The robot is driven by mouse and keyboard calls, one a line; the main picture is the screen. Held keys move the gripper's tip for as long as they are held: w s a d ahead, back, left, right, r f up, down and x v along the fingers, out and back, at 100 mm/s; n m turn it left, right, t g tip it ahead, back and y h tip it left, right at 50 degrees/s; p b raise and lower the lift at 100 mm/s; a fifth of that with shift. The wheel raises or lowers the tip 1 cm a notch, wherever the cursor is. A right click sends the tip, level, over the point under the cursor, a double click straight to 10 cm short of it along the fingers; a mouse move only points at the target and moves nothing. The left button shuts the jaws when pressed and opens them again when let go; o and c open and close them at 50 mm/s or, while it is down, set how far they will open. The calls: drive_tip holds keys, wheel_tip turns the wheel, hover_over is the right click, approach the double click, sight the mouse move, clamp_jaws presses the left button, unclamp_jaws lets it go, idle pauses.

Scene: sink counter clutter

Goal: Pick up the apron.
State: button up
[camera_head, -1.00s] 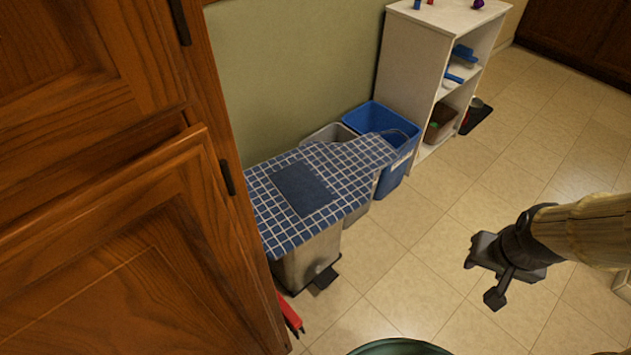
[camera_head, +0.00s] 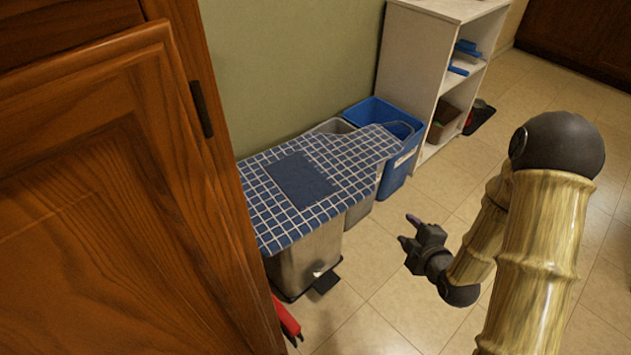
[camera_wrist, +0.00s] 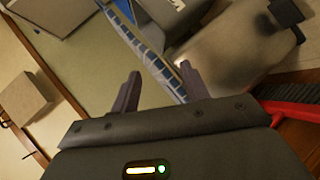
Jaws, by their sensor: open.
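The apron (camera_head: 345,172) is blue with a white grid and a plain dark blue pocket. It lies spread over the top of a metal pedal bin (camera_head: 306,262) and reaches across the grey bin behind it. In the wrist view the apron (camera_wrist: 152,58) shows edge-on as a narrow checked strip, just beyond the fingers. My gripper (camera_head: 407,231) is to the right of the apron in the head view, apart from it. In the wrist view my gripper (camera_wrist: 160,85) has its two fingers spread, with nothing held between them.
A blue recycling bin (camera_head: 398,170) stands behind the apron, beside a white shelf unit (camera_head: 402,65). A wooden cabinet door (camera_head: 120,200) closes off the left. A red object (camera_head: 286,320) is by the pedal bin's base.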

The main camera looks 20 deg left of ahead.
drive_tip(key=s+a+f+n+t+y+b, duration=0.3)
drive_tip(key=a+f+n+y, duration=0.1)
drive_tip(key=n, duration=0.1)
drive_tip(key=shift+s+f+b, duration=0.2)
drive_tip(key=shift+s+b, duration=0.1)
drive_tip(key=shift+s, duration=0.05)
drive_tip(key=shift+a+f+y, duration=0.1)
drive_tip(key=shift+a+y, duration=0.05)
drive_tip(key=shift+y, duration=0.25)
drive_tip(key=b, duration=1.1)
approach(360, 202)
drive_tip(key=x, duration=0.6)
drive_tip(key=shift+w+a, duration=0.25)
